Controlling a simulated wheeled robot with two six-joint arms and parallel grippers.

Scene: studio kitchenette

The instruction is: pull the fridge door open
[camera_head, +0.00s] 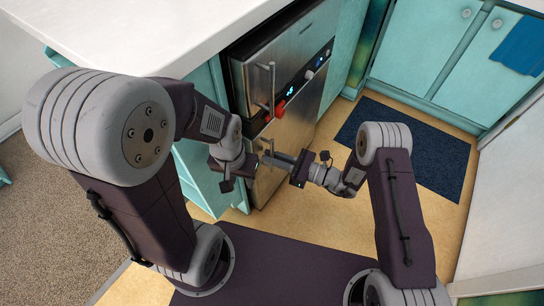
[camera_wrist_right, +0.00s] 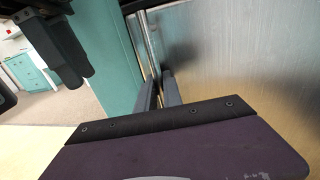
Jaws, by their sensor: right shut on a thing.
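The fridge door (camera_head: 295,128) is a brushed-steel front below a dark control strip. It fills the right side of the right wrist view (camera_wrist_right: 235,55). A thin upright bar handle (camera_wrist_right: 149,42) stands at its left edge. My right gripper (camera_head: 270,156) reaches in from the right, shut on this handle; its fingers (camera_wrist_right: 161,90) sit at the bar's lower part and partly hide the grip. My left gripper (camera_head: 228,178) is left of the handle, close to the cabinet side, holding nothing that I can see. Its jaw gap is unclear.
Above the door are a steel panel with another bar handle (camera_head: 271,88), a red knob (camera_head: 280,107) and a lit display. Teal cabinets (camera_head: 430,45) stand at the back. A dark blue mat (camera_head: 425,150) lies on the floor. A white countertop (camera_head: 140,35) is at upper left.

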